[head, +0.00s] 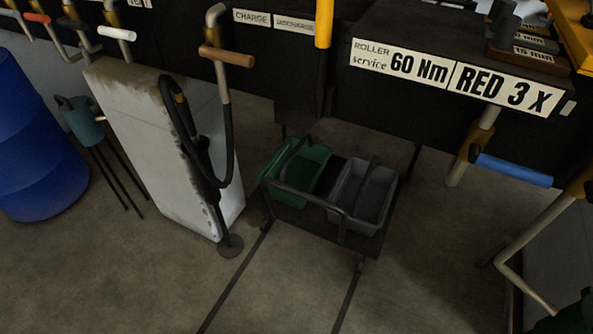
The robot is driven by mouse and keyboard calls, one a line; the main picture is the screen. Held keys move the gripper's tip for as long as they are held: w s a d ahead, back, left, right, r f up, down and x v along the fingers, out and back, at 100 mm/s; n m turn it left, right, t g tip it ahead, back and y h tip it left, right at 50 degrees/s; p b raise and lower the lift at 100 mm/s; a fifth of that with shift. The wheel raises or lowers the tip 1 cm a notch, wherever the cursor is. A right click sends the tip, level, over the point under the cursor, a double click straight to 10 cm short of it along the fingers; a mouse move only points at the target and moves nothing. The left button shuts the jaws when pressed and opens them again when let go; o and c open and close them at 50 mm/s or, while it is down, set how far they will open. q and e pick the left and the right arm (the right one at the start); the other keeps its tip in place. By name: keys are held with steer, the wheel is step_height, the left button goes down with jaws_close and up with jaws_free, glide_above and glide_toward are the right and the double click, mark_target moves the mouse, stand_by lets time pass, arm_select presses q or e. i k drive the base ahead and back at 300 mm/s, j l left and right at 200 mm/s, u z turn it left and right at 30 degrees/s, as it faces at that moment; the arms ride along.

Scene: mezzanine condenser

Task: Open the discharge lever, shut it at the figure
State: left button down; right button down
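A sign reading "DISCHARGE" (295,24) is on the dark beam at the top of the head view, beside a "CHARGE" sign (252,18). A tan-handled lever (227,57) on a pale pipe is left of and below these signs. An upright yellow bar (324,22) stands just right of the "DISCHARGE" sign. I cannot tell which of the two is the discharge lever, or whether it is open. No gauge or readout with a changing figure shows. Neither of my grippers is in view.
Signs read "ROLLER service 60 Nm" (400,64) and "RED 3 X" (505,90). A blue-handled lever (513,169) is at right. A cart holds a green bin (318,180) and a grey bin (372,208). A blue drum (38,150) stands left. Floor in front is clear.

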mark_target(324, 9)
steer(key=l+u, duration=0.75)
steer(key=l, duration=0.1)
